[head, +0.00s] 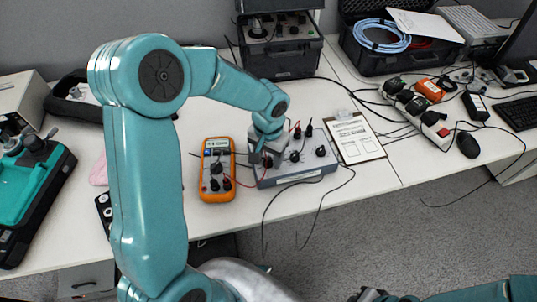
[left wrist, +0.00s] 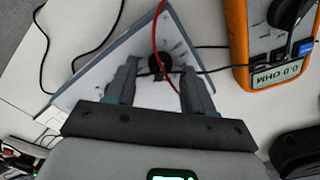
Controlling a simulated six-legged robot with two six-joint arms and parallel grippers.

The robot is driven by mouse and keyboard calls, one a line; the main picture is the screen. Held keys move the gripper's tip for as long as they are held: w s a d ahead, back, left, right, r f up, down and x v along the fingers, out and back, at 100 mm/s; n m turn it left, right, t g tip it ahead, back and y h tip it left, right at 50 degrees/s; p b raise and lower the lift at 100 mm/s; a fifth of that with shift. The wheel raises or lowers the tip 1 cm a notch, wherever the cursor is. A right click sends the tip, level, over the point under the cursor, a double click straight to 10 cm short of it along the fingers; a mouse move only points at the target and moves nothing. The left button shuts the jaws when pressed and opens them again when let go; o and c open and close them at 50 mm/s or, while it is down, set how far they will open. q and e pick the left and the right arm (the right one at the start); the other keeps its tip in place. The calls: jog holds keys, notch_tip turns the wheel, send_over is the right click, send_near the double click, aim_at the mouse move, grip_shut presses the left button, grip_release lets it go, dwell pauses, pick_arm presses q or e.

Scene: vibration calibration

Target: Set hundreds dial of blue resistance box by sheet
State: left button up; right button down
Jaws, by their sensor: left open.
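The blue-grey resistance box (head: 300,177) stands on the white table with black dials and terminals on its top. My left gripper (head: 266,157) is over the box's left part. In the left wrist view its open fingers (left wrist: 158,82) stand on either side of a black dial (left wrist: 160,62), apart from each other. I cannot tell whether they touch the dial. The box's pale top (left wrist: 128,45) shows around it, with a red lead crossing. The dial labels are too small to read. The sheet (head: 357,139) lies on a clipboard right of the box. My right gripper (head: 376,295) is partly cut off at the bottom edge.
An orange multimeter (head: 216,170) lies left of the box and also shows in the left wrist view (left wrist: 262,40). Black leads hang over the table's front edge. A power strip (head: 420,115), mouse (head: 468,145) and keyboard (head: 517,112) are at right. Black cases (head: 285,62) stand behind.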

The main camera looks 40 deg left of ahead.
pick_arm(q)
jog(key=shift+c, duration=0.3)
grip_shut()
jog(key=m, duration=0.4)
jog(key=shift+d+m, duration=0.1)
jog(key=shift+m, duration=0.2)
jog(key=m+p, duration=0.1)
jog(key=m, duration=0.3)
jog(key=shift+r+m, duration=0.1)
jog(key=shift+m, duration=0.2)
jog(key=m+p, duration=0.1)
jog(key=m, duration=0.3)
jog(key=shift+d, duration=0.1)
jog(key=shift+s+m+p, duration=0.15)
jog(key=shift+m+p, duration=0.8)
jog(key=shift+m, duration=1.25)
